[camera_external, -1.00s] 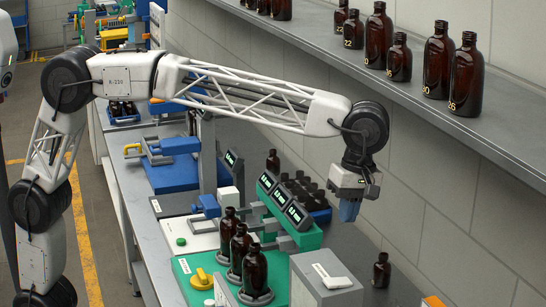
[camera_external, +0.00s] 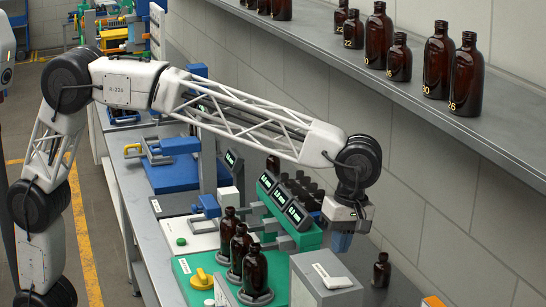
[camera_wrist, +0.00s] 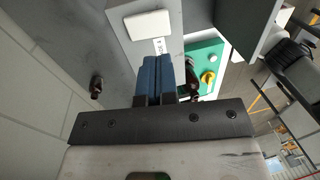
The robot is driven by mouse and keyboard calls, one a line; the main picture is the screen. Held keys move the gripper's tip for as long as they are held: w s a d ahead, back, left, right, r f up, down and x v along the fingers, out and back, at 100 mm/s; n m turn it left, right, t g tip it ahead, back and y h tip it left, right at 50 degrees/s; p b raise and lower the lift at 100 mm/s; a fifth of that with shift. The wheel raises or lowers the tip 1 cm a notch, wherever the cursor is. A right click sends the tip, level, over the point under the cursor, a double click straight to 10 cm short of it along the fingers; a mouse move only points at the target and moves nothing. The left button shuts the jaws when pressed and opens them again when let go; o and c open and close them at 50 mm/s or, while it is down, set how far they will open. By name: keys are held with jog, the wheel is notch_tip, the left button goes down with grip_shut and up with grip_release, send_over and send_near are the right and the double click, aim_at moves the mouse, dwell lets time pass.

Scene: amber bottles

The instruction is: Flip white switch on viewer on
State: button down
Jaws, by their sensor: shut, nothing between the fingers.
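A grey box (camera_external: 310,268), which looks like the viewer, stands on the bench at the lower middle of the external view. A white rocker-like plate (camera_external: 332,277) lies on its top. In the wrist view a white plate (camera_wrist: 148,25) shows just beyond the fingertips, with a small marked label below it; I cannot tell the switch's position. My gripper (camera_external: 342,242) has blue fingers pointing down, above and behind the box, apart from it. In the wrist view the gripper (camera_wrist: 157,62) has its blue fingers together with nothing between them.
Several amber bottles (camera_external: 254,272) stand on the green base (camera_external: 192,265) left of the box. A small bottle (camera_external: 381,270) stands right of it near the wall. Three displays (camera_external: 281,203) stand behind. A shelf (camera_external: 420,95) with bottles overhangs at the right.

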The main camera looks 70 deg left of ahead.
aim_at(340, 300)
jog(key=shift+s+f, duration=0.2)
jog(key=shift+f, duration=0.95)
jog(key=shift+s+f, duration=0.2)
jog(key=shift+f, duration=0.95)
jog(key=shift+s+f, duration=0.2)
jog(key=shift+f, duration=0.95)
